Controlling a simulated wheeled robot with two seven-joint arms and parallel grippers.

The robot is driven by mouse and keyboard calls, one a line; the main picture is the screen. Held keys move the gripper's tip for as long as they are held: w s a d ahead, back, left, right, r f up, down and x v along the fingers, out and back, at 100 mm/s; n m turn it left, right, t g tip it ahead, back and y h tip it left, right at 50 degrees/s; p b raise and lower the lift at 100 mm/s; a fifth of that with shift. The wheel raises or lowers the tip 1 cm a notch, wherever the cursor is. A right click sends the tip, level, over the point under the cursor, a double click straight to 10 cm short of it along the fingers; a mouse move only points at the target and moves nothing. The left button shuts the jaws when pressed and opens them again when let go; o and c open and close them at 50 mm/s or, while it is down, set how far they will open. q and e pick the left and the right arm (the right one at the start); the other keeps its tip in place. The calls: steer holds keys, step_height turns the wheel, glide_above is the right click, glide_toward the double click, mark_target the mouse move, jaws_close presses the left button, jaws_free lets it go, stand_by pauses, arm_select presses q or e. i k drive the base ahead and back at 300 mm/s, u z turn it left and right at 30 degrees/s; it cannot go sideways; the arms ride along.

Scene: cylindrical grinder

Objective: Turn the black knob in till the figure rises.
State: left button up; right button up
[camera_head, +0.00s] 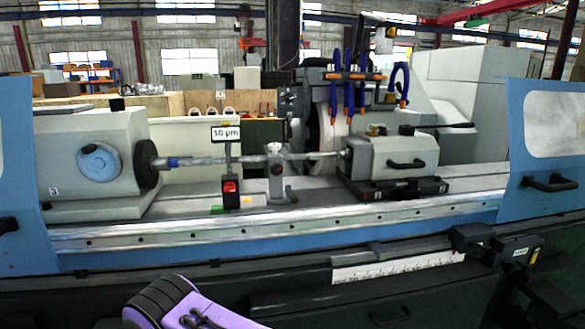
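The figure stands on a small white display (226,133) above the machine bed, left of centre; it reads 10 or 1.0 µm, and I cannot tell if there is a point. Below the display is a small black block with a red front (230,187). Several dark parts could be the black knob, including a dark round piece (116,104) on top of the left headstock and a black block (471,239) at the lower right front; I cannot tell which it is. A purple and black link of mine shows at the bottom, left of centre. Neither gripper is clearly visible.
A long workpiece (215,160) spans between the headstock (85,155) and tailstock (400,155), with a steady rest (277,175) beside the display. Blue guards (545,205) flank the bed. A white scale (395,267) lies along the front. The space before the bed is open.

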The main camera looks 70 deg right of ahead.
mark_target(277, 169)
steer(key=z, duration=0.75)
steer(key=i, duration=0.7)
steer(key=z, duration=0.9)
